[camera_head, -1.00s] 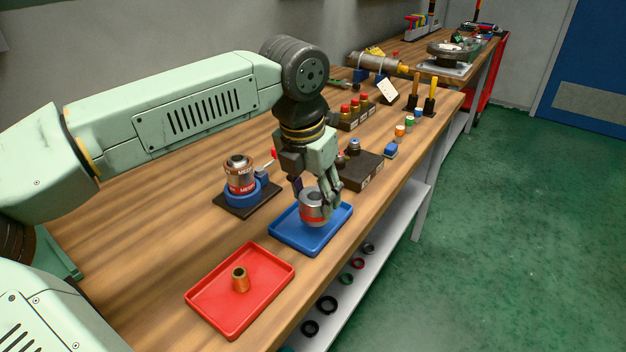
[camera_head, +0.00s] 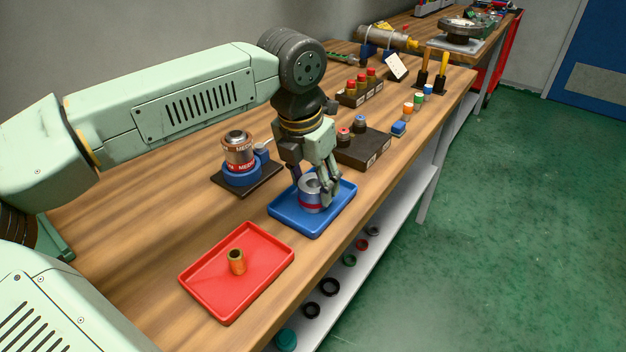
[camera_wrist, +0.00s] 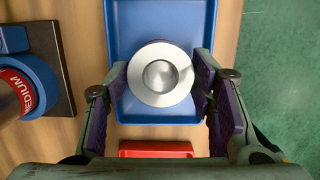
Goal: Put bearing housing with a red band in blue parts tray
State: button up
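The bearing housing with a red band (camera_head: 311,197) is a silver cylinder with a round bore. It stands upright in the blue parts tray (camera_head: 300,228), low at the tray floor; whether its base touches the floor is hard to tell. My gripper (camera_head: 318,190) points down into the tray with a finger on each side of the housing. In the wrist view the housing (camera_wrist: 143,88) sits between both finger pads, which meet its sides. The blue tray (camera_wrist: 160,20) shows beneath it.
A red tray (camera_head: 205,285) with a brass bushing (camera_head: 236,262) lies in front. Left stands a silver housing with a red label (camera_head: 238,150) on a blue ring fixture (camera_head: 242,178). A dark block (camera_head: 365,150) stands just behind the blue tray. The table's edge is close on the right.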

aim_at(305, 191)
jog(key=o, duration=0.4)
jog(key=shift+c, duration=0.2)
notch_tip(305, 191, up, 12)
jog(key=s+a+b, duration=0.1)
jog(key=s, duration=0.1)
jog(key=shift+a, duration=0.2)
jog(key=shift+r, duration=0.1)
dwell(0.5)
